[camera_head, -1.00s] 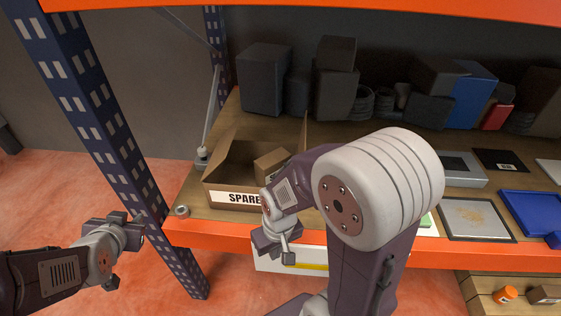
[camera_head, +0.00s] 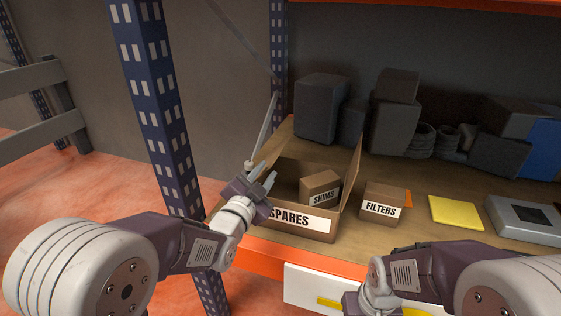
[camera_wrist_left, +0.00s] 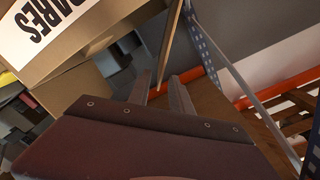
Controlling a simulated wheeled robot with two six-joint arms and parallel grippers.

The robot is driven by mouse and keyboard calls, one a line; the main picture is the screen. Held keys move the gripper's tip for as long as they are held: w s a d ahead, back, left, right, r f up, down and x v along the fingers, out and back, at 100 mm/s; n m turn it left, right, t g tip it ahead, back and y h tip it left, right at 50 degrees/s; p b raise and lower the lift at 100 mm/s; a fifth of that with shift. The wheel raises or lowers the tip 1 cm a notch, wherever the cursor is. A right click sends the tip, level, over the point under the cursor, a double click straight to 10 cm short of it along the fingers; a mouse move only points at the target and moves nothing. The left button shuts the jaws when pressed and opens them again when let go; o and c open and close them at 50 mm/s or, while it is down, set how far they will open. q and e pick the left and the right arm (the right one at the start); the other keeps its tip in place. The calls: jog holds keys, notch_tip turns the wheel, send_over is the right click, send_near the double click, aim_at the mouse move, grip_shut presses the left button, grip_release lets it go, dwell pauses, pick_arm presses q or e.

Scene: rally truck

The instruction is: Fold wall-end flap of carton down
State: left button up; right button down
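The open carton (camera_head: 314,238), labelled SPARES, stands on the shelf near its left end. Its right-end flap (camera_head: 353,176) stands up. My left gripper (camera_head: 264,179) is at the carton's left end, by the wall-side flap, and hides part of that end in the head view. In the left wrist view the two fingers (camera_wrist_left: 160,92) are apart. A thin cardboard panel (camera_wrist_left: 171,45), seen nearly edge-on, runs up from between them; I cannot tell whether they touch it. My right gripper (camera_head: 366,303) is low at the bottom edge, its fingers not clearly seen.
A SHIMS box (camera_head: 320,188) sits inside the carton. A FILTERS box (camera_head: 382,204) stands close to its right. A blue rack post (camera_head: 157,100) rises left of my left gripper. Dark boxes (camera_head: 322,108) line the back. A yellow pad (camera_head: 455,212) and grey tray (camera_head: 523,220) lie right.

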aim_at(276, 155)
pick_arm(q)
jog(key=x, duration=0.9)
jog(key=shift+c, duration=0.3)
grip_shut()
dwell(1.0)
